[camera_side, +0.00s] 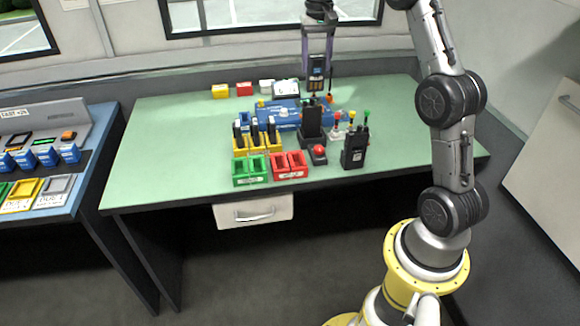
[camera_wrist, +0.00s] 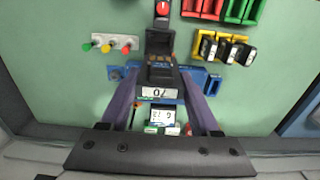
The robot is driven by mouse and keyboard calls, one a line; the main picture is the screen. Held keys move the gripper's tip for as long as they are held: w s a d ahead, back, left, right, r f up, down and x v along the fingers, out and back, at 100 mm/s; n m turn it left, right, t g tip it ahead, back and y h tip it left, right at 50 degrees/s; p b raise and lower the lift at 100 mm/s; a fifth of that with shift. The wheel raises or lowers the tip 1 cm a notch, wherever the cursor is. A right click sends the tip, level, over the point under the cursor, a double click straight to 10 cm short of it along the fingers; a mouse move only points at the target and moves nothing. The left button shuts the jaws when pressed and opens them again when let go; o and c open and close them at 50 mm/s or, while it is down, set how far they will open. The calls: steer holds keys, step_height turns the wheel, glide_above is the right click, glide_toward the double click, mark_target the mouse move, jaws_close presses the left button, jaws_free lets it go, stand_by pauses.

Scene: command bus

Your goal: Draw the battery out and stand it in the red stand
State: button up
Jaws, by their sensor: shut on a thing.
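My gripper (camera_side: 317,58) is shut on a dark battery (camera_side: 316,72), which hangs upright above the back of the table. In the wrist view the battery (camera_wrist: 158,93) shows a white "70" label between my two purple fingers. A black upright holder (camera_side: 312,122) stands below and in front of it by the blue unit (camera_side: 280,115); I cannot tell the exact depth gap. The red stand (camera_side: 289,166), with two slots that look empty, is at the table's front. It also shows at the top of the wrist view (camera_wrist: 203,8).
A green stand (camera_side: 250,170) adjoins the red one on its left. A yellow stand (camera_side: 257,142) behind holds several dark batteries. A black radio (camera_side: 355,148), a red button (camera_side: 319,153) and small coloured lamps (camera_side: 350,127) are to the right. The table's left side is clear.

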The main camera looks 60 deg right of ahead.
steer(key=a+f+n, duration=1.4)
steer(key=a+n, duration=0.2)
steer(key=n, duration=0.2)
steer(key=shift+w+f, duration=0.3)
steer(key=shift+w, duration=0.15)
steer(key=shift+f, duration=2.05)
stand_by(1.0)
steer(key=o, duration=1.5)
steer(key=shift+o, duration=0.3)
step_height(320, 180, up, 7)
